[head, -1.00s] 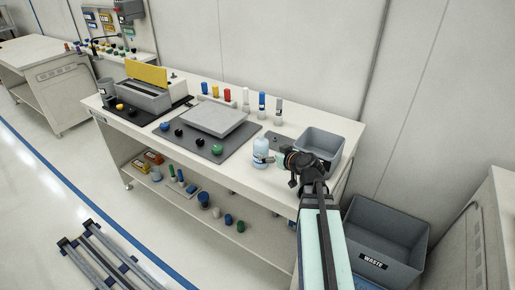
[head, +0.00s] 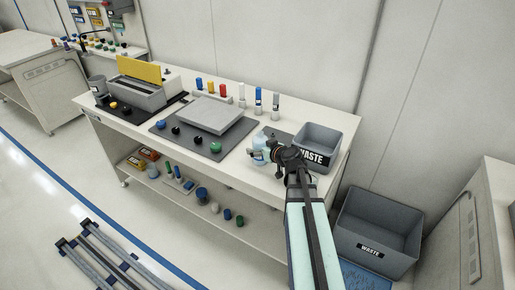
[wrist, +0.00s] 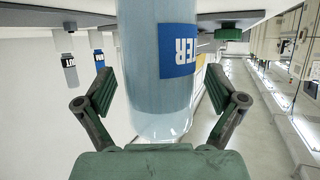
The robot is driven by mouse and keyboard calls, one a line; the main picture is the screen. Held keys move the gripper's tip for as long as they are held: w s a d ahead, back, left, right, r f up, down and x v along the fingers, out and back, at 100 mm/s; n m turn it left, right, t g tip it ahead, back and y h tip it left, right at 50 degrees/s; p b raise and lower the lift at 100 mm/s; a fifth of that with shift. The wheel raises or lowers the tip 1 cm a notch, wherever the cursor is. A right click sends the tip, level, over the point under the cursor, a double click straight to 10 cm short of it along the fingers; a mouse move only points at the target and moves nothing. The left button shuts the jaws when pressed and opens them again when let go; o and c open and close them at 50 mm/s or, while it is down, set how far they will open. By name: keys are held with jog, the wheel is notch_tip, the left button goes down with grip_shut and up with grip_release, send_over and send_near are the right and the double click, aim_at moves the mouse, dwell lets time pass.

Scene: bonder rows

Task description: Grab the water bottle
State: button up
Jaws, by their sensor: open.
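The water bottle (head: 259,143) is a pale blue, clear bottle standing on the workbench, just left of my gripper (head: 270,152). In the wrist view the bottle (wrist: 148,65) fills the middle, with a blue label reading "WATER" upside down. My gripper (wrist: 157,92) is open, with one finger on each side of the bottle. Gaps show between the fingers and the bottle, so it is not gripped. My arm hides part of the bench in the head view.
A grey waste bin (head: 318,140) stands on the bench right behind my gripper; a larger waste bin (head: 378,232) is on the floor. A dark mat (head: 183,146) with a grey plate (head: 212,114) lies left of the bottle. Capped tubes (head: 258,100) stand at the back.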

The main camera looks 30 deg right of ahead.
jog(key=shift+s, duration=0.1)
jog(key=c, duration=1.5)
jog(key=shift+r, duration=0.15)
